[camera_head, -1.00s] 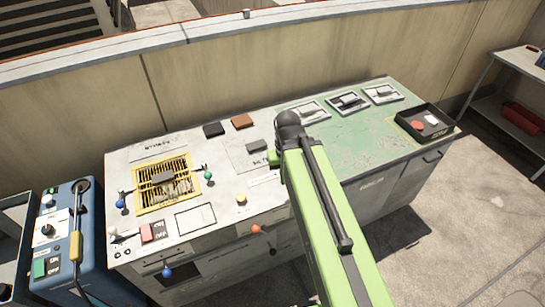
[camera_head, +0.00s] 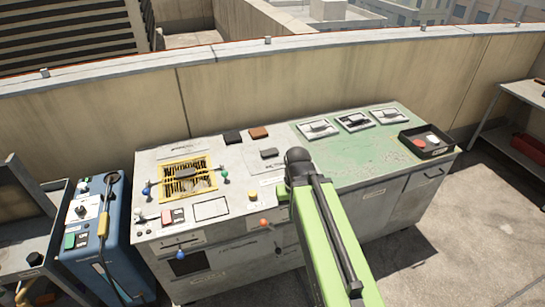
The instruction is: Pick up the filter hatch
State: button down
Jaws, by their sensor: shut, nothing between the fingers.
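The filter hatch looks to be the pale grey panel (camera_head: 255,161) with a small dark grey block, perhaps its handle (camera_head: 268,153), on the cabinet top (camera_head: 230,183), left of the green-painted area. Its label is too blurred to read here. The panel lies flat in the top. My green arm rises from the bottom of the picture, its black joint just right of the panel and partly in front of the cabinet top. My gripper is not visible. I cannot tell where it is relative to the panel.
A yellow-framed grille (camera_head: 187,178) with a bar across it lies left of the panel. Black and brown blocks (camera_head: 258,132) sit behind. Three recessed handles (camera_head: 354,122) and a black tray (camera_head: 427,142) are at right. A blue unit (camera_head: 97,240) stands at left; a parapet wall runs behind.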

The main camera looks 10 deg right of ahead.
aim_at(268, 156)
jog(key=u, duration=0.05)
jog(key=i, duration=0.9)
jog(key=u, duration=3.95)
jog(key=i, duration=0.15)
jog(key=z, duration=1.75)
jog(key=i, duration=0.3)
jog(key=k, duration=0.6)
jog(key=z, duration=0.3)
